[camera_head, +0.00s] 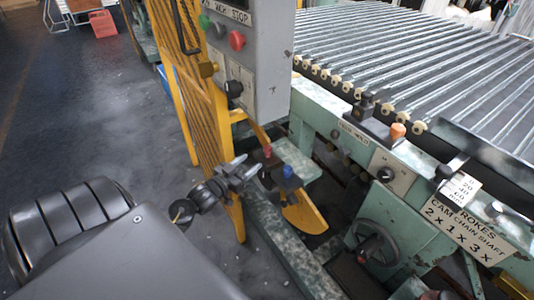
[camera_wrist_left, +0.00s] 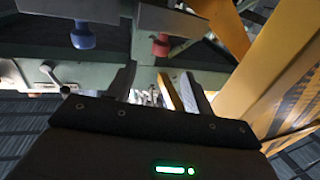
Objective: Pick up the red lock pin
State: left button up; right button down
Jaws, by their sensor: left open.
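The red lock pin (camera_head: 267,150) has a small red knob and stands beside a blue knob (camera_head: 287,171) on the green machine frame. My left gripper (camera_head: 248,166) is open and empty, just left of the red pin in the head view and apart from it. In the left wrist view, the red pin (camera_wrist_left: 160,47) shows ahead of my open fingers (camera_wrist_left: 159,72), roughly in line with the gap between them. The blue knob (camera_wrist_left: 83,37) is to its left there. The pin's lower part is hard to make out. My right gripper is not in view.
A yellow guard frame (camera_head: 183,88) and a grey control box (camera_head: 243,67) with buttons stand close behind my left gripper. A handwheel (camera_head: 374,243) and a roller bed (camera_head: 420,45) are to the right. The floor (camera_head: 95,110) at left is mostly clear.

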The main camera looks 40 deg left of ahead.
aim_at(265, 152)
pick_arm(q)
jog(key=w, duration=1)
jog(key=shift+w+d+f, duration=0.15)
jog(key=shift+w+f, duration=0.05)
jog(key=shift+w, duration=0.05)
jog(key=c, duration=1.1)
